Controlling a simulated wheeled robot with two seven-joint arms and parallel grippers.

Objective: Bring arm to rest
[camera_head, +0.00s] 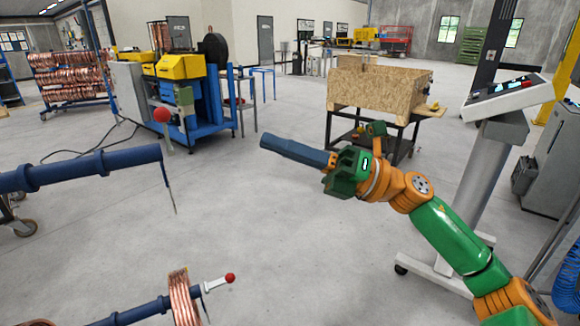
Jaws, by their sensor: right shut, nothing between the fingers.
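My right arm comes in from the lower right in green and orange segments. Its gripper (275,145) points left over the open floor, with a long dark blue-grey end piece, and is shut and empty. It is held up in the air and appears clear of everything around it. My left gripper is not in view. A copper tube coil (180,298) hangs around a blue bar (140,311) at the lower left, well apart from my right gripper.
A second blue bar (80,170) juts in from the left. A console on a stand (505,100) is close to my right arm. A wooden box (375,88) on a black frame stands behind the gripper. A blue machine (205,110) stands back left. The middle floor is clear.

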